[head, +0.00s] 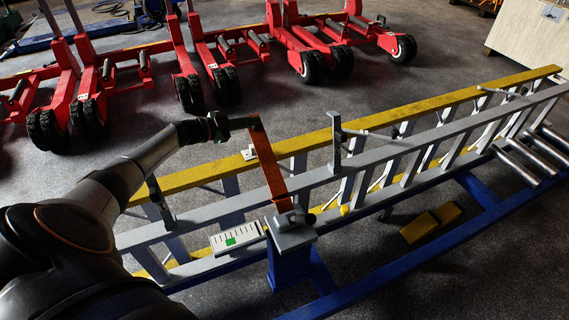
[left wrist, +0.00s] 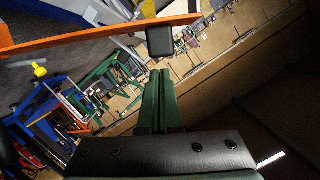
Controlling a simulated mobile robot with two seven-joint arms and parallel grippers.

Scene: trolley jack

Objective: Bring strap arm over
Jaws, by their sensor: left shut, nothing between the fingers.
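The strap arm (head: 268,165) is an orange-brown bar in the head view. It rises at a tilt from a grey block (head: 290,232) on a blue post. In the left wrist view the orange bar (left wrist: 85,40) crosses the upper left, with a black block (left wrist: 160,40) beside its right part. My left gripper (head: 246,122) is at the bar's upper end. Its green fingers (left wrist: 158,76) are together and empty, their tips just below the black block in the wrist view. I cannot tell whether they touch it. My right gripper is not in view.
A grey and yellow ladder (head: 400,172) lies across a blue frame (head: 400,275), under and beyond the strap arm. A white scale plate with a green mark (head: 236,238) is beside the post. Red trolley jacks (head: 300,50) stand behind. Grey floor lies between.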

